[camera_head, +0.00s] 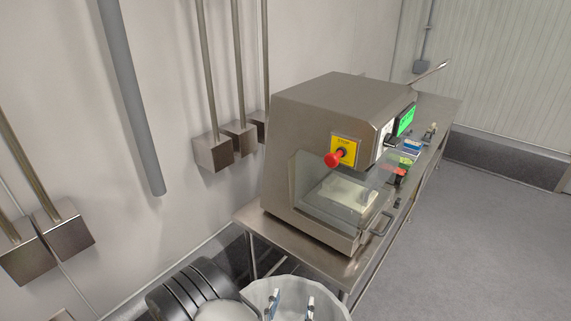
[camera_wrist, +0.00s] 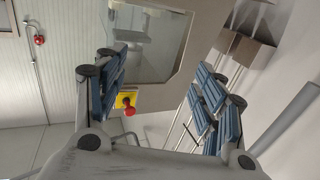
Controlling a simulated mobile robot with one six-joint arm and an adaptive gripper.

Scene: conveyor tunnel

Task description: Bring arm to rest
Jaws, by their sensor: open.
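My gripper (camera_head: 291,303) shows at the bottom edge of the head view, its two blue-grey fingers apart over a pale round part. In the wrist view my gripper (camera_wrist: 160,92) is open, with blue ridged pads on both sides and nothing between them. The steel tunnel machine (camera_head: 335,105) stands on a steel table (camera_head: 285,238), beyond the gripper and apart from it. A red stop button (camera_head: 334,159) on a yellow plate sits on its front. Most of my arm is out of view.
The machine's clear cover (camera_head: 335,205) has a handle (camera_head: 380,225) low on its front. A green screen (camera_head: 405,120) and small coloured items line its right side. Wall boxes with pipes (camera_head: 212,152) are at the left. Grey floor (camera_head: 480,230) is clear at the right.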

